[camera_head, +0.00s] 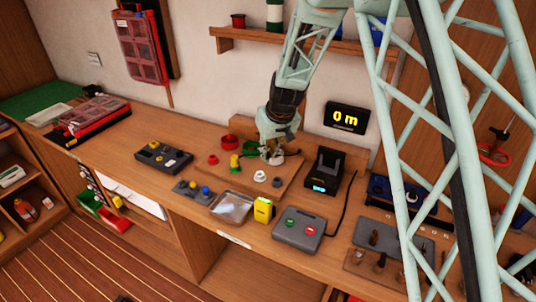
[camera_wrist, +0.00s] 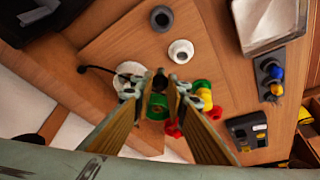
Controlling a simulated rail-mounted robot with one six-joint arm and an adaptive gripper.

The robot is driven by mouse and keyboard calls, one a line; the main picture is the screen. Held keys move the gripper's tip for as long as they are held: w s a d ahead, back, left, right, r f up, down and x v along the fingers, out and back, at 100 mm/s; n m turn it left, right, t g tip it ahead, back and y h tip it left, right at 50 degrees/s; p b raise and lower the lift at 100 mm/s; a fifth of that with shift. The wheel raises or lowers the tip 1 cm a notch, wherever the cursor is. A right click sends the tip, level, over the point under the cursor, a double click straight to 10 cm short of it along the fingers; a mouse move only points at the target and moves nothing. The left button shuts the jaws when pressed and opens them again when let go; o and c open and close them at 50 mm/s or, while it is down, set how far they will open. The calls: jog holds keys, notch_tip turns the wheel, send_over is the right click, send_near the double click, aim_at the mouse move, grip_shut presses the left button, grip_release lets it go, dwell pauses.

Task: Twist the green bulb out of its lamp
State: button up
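My gripper (camera_wrist: 161,84) points down over the wooden board; in the wrist view its two fingers stand apart with a gap between them. A white round base (camera_wrist: 128,72) with a dark cable lies just left of the fingertips in that view, partly covered by a finger. A green round piece (camera_wrist: 157,108) shows through the gap; I cannot tell whether it is the bulb or something behind. In the head view my gripper (camera_head: 272,157) covers most of the lamp spot, and a green piece (camera_head: 250,148) shows beside it. No grip on a bulb is visible.
A white socket (camera_head: 260,176) and a grey one (camera_head: 278,181) stand in front. A metal tray (camera_head: 231,208) lies nearer the edge; a black device (camera_head: 325,175) stands close on the right.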

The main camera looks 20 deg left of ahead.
jog(key=shift+n+y+b, duration=0.3)
jog(key=shift+n+b, duration=0.6)
jog(key=shift+b, duration=2.65)
dwell(1.0)
jog(key=shift+w+d+n+g+y+b, duration=0.1)
jog(key=shift+n+g+y+b, duration=0.4)
jog(key=shift+n+b, duration=1.8)
dwell(1.2)
